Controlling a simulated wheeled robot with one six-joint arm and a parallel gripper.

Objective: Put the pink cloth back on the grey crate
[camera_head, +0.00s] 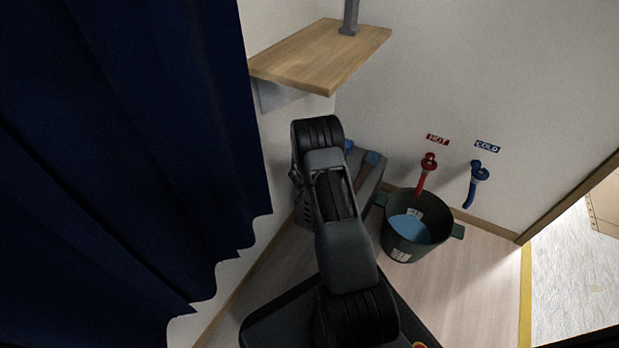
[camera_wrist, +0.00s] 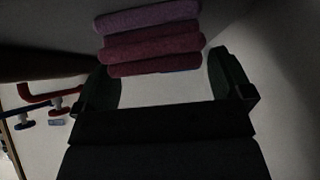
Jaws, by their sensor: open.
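A stack of folded cloths in purple to dark pink shows at the top of the wrist view, the pink cloth (camera_wrist: 152,45) among them. The light is dim, so the shades are hard to tell apart. My gripper (camera_wrist: 165,70) is open, with one dark green finger on each side and the stack between and beyond the fingertips. I cannot tell whether a finger touches the cloths. In the head view my arm hides the gripper and any cloth. The grey crate (camera_head: 369,196) stands on the floor by the wall, partly behind my arm.
Tools with blue parts and a wooden handle (camera_head: 367,170) lie on the crate. A dark green bucket (camera_head: 403,247) with blue contents stands right of it, below red (camera_head: 427,165) and blue (camera_head: 477,177) taps. A wooden shelf (camera_head: 315,55) juts out above; a navy curtain (camera_head: 130,150) fills the left.

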